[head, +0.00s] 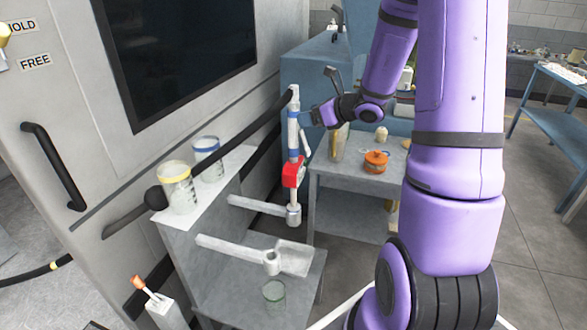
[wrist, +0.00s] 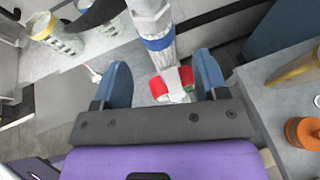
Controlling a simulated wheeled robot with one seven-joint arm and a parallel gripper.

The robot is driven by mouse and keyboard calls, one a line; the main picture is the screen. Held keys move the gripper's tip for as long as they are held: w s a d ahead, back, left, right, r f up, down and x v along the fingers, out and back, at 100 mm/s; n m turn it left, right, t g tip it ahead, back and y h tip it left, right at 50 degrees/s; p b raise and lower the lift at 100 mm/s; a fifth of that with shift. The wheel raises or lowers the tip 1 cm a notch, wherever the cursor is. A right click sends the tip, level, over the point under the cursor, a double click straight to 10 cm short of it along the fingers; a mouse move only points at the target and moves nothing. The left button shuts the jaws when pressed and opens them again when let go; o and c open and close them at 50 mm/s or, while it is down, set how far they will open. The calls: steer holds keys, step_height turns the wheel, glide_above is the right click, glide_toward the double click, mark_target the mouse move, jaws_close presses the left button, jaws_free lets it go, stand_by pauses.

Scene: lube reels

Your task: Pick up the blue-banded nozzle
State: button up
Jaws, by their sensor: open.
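The blue-banded nozzle (head: 293,135) stands upright, a pale tube with a blue band and a red part below it. Its lower end is at the round end of a grey holder arm (head: 294,215). In the wrist view the nozzle (wrist: 151,17) and its blue band lie ahead of my jaws, nearly in line with the gap. My gripper (wrist: 163,78) is open and empty, with blue fingers spread left and right. In the head view my gripper (head: 316,103) is just right of the nozzle's upper part. Whether a finger touches the nozzle cannot be told.
A yellow-banded jar (head: 177,192) and a blue-banded jar (head: 207,160) stand on the left ledge. A second holder arm (head: 235,247) looks empty, with a glass (head: 274,293) below. An orange pot (head: 376,162) sits on the right table.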

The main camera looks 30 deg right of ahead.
mark_target(294, 116)
steer(key=shift+r+x, duration=0.15)
steer(key=shift+x, duration=1.35)
steer(key=shift+r+x, duration=0.1)
steer(key=shift+x, duration=1.4)
steer(key=shift+w+a, duration=0.1)
jaws_close()
